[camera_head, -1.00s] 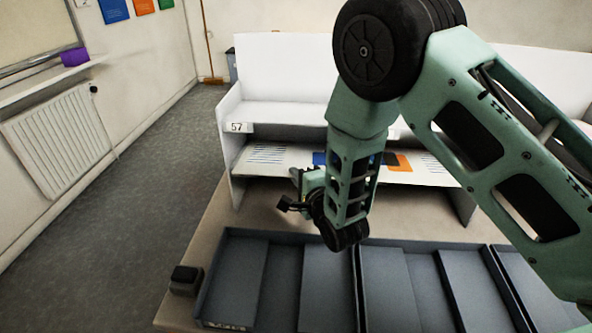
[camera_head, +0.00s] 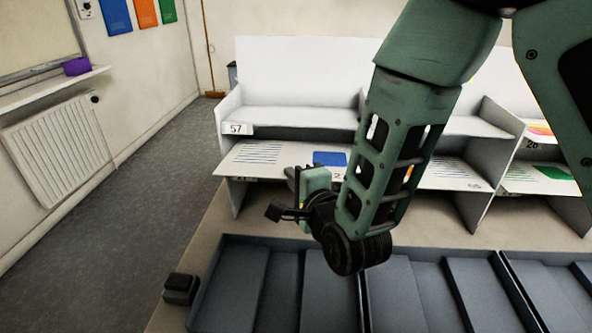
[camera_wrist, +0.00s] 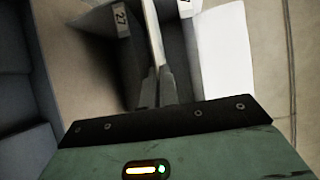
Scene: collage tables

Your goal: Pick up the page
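White pages with printed blue lines lie on the lower shelf of the white rack. One page (camera_head: 258,153) is at the left and another (camera_head: 445,170) is right of my arm. A blue sheet (camera_head: 330,158) lies between them, partly hidden by my arm. My gripper (camera_head: 292,182) is in front of the lower shelf's front edge, just below the left page and blue sheet. In the wrist view my gripper's fingers (camera_wrist: 158,88) are close together, with no sheet visible between them. They point toward grey-white rack panels, one labelled 27 (camera_wrist: 121,20).
Dark grey trays (camera_head: 250,290) fill the table front. A small black block (camera_head: 180,287) sits at the table's left corner. Another rack section (camera_head: 540,180) with a green sheet (camera_head: 553,172) is at the right. Open floor (camera_head: 110,220) lies left.

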